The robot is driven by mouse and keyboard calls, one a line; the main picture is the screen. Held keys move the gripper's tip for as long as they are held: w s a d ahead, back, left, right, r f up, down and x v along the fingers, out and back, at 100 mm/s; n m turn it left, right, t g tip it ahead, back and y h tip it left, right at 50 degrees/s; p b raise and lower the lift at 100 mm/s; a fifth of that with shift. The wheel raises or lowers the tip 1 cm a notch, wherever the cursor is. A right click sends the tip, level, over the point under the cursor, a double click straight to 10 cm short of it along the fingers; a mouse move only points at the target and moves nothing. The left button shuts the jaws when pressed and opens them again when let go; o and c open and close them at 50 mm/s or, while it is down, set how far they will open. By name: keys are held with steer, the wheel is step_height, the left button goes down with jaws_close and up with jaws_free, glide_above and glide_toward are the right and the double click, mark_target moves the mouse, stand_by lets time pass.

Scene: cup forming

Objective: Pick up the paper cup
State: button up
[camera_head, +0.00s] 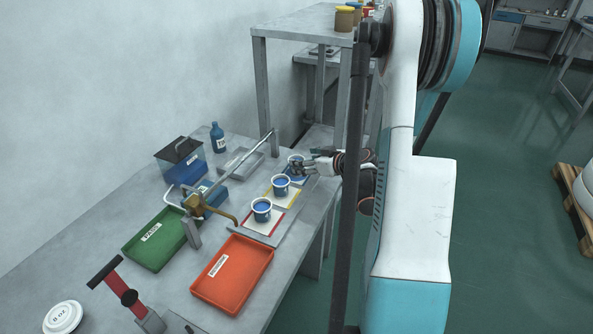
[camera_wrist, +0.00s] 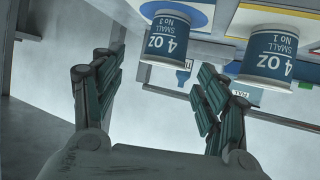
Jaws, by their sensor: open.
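Three small white paper cups with blue bands stand in a row on a grey plate with coloured pads: a near cup (camera_head: 262,209) on red, a middle cup (camera_head: 281,185) on yellow, and a far cup (camera_head: 296,160) on blue. My gripper (camera_head: 314,164) is right beside the far cup, its fingers pointing left at it. In the wrist view my open gripper (camera_wrist: 155,85) has nothing between its fingers. Ahead of the fingertips is a cup marked "SMALL No 3" (camera_wrist: 166,38) on the blue pad, and right of it one marked "SMALL No 1" (camera_wrist: 268,58) on the yellow pad.
An orange tray (camera_head: 232,273) and a green tray (camera_head: 152,240) lie on the bench. A brass-jointed metal fixture (camera_head: 195,204) stands left of the cups. A blue bottle (camera_head: 217,138) and a shelf frame (camera_head: 262,90) are behind. The bench edge is just right of the cups.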

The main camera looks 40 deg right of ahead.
steer(key=x, duration=0.1)
steer(key=b+x, duration=0.1)
steer(key=x, duration=0.1)
steer(key=b+x, duration=0.1)
steer(key=shift+w+a+f, duration=0.15)
steer(key=shift+a, duration=0.1)
steer(key=shift+w+f, duration=0.1)
steer(key=shift+w, duration=0.3)
steer(key=c, duration=0.9)
